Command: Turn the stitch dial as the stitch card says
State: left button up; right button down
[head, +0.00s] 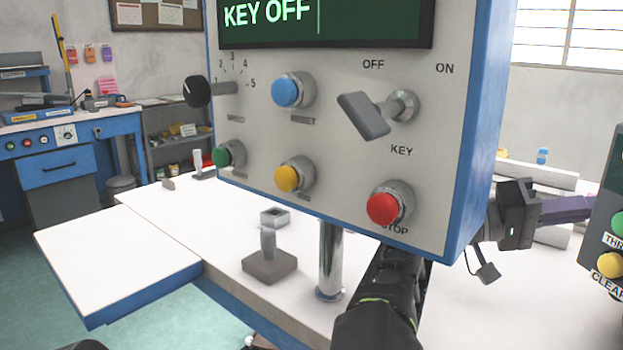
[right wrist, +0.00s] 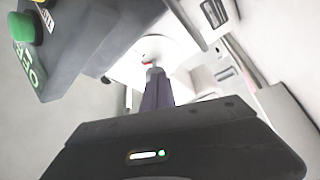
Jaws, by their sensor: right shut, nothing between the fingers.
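A numbered dial with a black knob (head: 197,92) sticks out from the left of the control panel (head: 345,150). The figures 2 to 5 show around it; its label is too small to read and its setting cannot be told. The panel's display reads KEY OFF. No stitch card can be made out. My right gripper (head: 588,208) is beyond the panel's right edge, its purple fingers pointing right, far from the dial. In the right wrist view the gripper (right wrist: 154,72) is shut and empty. My left gripper is not in view.
The panel also bears a key switch (head: 365,115) and blue (head: 286,92), green (head: 222,157), yellow (head: 287,178) and red stop (head: 383,208) buttons. A second button box (head: 608,235) stands at the right edge. A grey block with a handle (head: 269,262) stands on the white table (head: 165,225).

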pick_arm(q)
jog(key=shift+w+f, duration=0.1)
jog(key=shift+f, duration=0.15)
pick_arm(e)
jog(key=shift+s+d, duration=0.95)
jog(key=shift+d, duration=0.2)
pick_arm(q)
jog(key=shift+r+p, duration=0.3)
jog(key=shift+p, duration=0.25)
pick_arm(e)
jog(key=shift+w+r, duration=0.1)
jog(key=shift+r, duration=0.05)
